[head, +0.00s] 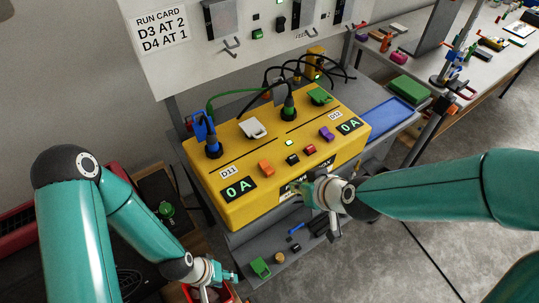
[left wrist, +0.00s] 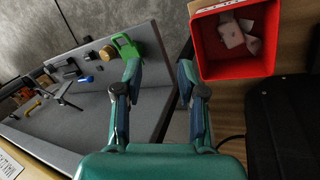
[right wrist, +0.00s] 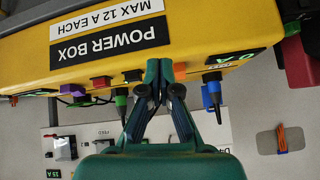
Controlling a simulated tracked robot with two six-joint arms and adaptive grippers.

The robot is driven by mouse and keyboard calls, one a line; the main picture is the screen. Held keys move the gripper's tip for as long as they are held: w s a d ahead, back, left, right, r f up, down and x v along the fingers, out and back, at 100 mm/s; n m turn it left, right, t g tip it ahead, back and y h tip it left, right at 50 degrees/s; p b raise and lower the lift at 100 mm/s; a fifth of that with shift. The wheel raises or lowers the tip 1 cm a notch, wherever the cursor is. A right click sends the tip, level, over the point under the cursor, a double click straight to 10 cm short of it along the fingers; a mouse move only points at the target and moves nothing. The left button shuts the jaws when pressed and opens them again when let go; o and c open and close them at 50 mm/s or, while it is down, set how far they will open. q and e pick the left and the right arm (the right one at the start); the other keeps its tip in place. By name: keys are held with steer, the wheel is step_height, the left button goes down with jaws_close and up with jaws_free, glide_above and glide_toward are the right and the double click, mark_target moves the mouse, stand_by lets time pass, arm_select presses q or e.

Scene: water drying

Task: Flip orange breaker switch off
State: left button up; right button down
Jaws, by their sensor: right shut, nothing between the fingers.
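The yellow power box (head: 225,210) stands on a grey bench shelf. Its orange breaker switch (head: 266,168) sits on the sloped top near the left 0 A display (head: 238,189). My right gripper (head: 304,190) is shut and empty, low at the box's front face, below the switch row. My left gripper (head: 228,277) is low at the left, away from the box. In the left wrist view its fingers (left wrist: 160,78) are apart and empty.
Black (head: 293,158), red (head: 310,149) and purple (head: 326,133) switches line the same row. Plugs and cables crowd the box's back. A red bin (left wrist: 232,77) with scraps lies near my left gripper. A green clip (head: 260,267) lies on the shelf below.

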step_height(320, 180, up, 10)
steer(key=a+n+t+y, duration=0.1)
steer(key=a+n, duration=0.1)
steer(key=shift+r+t+p, duration=0.25)
steer(key=shift+t+p, duration=0.05)
steer(key=shift+p, duration=0.1)
steer(key=shift+w+a, duration=0.1)
